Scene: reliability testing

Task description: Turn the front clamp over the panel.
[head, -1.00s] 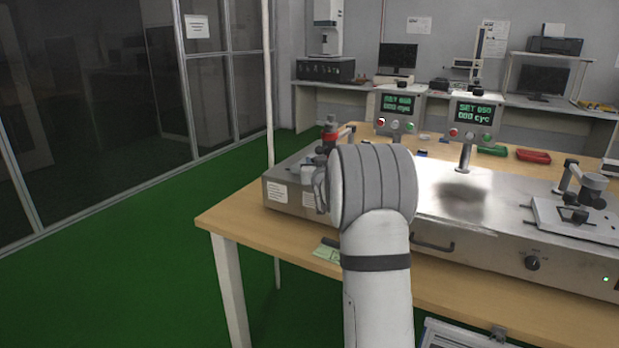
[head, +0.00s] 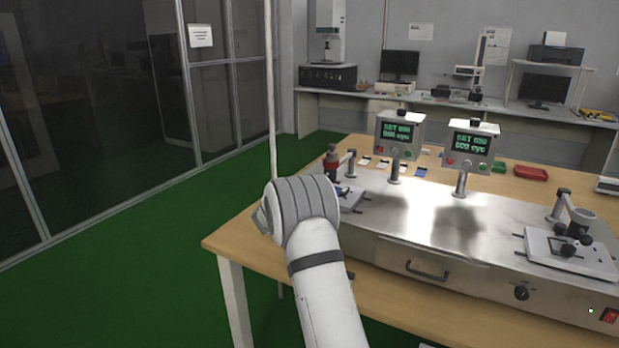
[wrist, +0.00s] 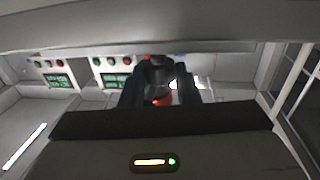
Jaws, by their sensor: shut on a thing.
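My gripper (wrist: 160,92) shows in the wrist view with its two dark fingers closed about a dark piece, which I take to be part of the front clamp (wrist: 158,66). A bit of red shows between the fingers; whether it belongs to the held piece I cannot tell. In the head view my arm hides the gripper and the near part of the left fixture. Behind the arm stand a red-collared clamp post (head: 331,162) and part of a light plate (head: 352,196). The panel cannot be made out clearly.
Two counter displays (head: 400,135) on posts stand at the back of the steel bench unit (head: 450,225). A second fixture (head: 570,245) with its own clamp is at the right. A red tray (head: 531,173) lies behind. The steel top between the fixtures is clear.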

